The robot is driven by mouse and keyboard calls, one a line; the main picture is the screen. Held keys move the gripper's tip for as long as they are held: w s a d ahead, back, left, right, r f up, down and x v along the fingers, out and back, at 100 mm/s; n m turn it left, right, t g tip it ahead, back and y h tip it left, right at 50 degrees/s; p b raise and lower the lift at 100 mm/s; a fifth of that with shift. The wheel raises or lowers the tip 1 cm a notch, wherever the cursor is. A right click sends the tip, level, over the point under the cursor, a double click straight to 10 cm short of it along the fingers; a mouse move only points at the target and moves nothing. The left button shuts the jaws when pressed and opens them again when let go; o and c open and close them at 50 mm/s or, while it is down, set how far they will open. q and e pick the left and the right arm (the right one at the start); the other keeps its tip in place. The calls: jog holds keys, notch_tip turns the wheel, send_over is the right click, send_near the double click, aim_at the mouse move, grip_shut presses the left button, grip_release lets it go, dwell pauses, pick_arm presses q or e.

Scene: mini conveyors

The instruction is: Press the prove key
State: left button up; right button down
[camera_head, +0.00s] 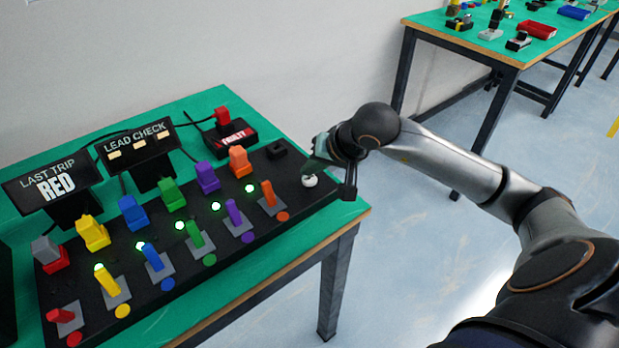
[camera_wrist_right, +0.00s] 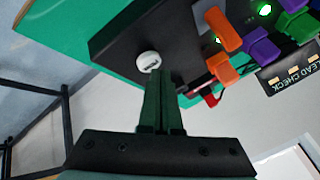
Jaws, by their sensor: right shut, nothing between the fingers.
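The prove key appears to be the round white button (camera_head: 310,181) at the right end of the black panel (camera_head: 285,218); it also shows in the right wrist view (camera_wrist_right: 148,62), with lettering too small to read. My right gripper (camera_head: 316,164) is shut and empty, its fingers pointing down at the panel just behind the button. In the right wrist view the closed fingertips (camera_wrist_right: 160,76) lie right at the button's lower edge. I cannot tell whether they touch it. My left gripper is not in view.
The panel carries a row of coloured levers, coloured plugs behind them, and several lit green lamps. Signs reading LAST TRIP RED (camera_head: 50,185) and LEAD CHECK (camera_head: 135,142) stand behind, near a red-topped FAULTY box (camera_head: 232,137). Another table (camera_head: 440,27) stands at the back right.

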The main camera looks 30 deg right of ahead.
aim_at(312, 181)
jog(key=shift+f+b, duration=0.45)
jog(key=shift+b, duration=0.1)
dwell(0.4)
jog(key=shift+r, duration=0.15)
dwell(0.3)
jog(key=shift+r+p, duration=0.4)
jog(key=shift+r, duration=0.3)
jog(key=shift+r, duration=0.1)
jog(key=shift+r+p, duration=1.55)
jog(key=shift+r, duration=0.9)
jog(key=shift+s+f, duration=0.1)
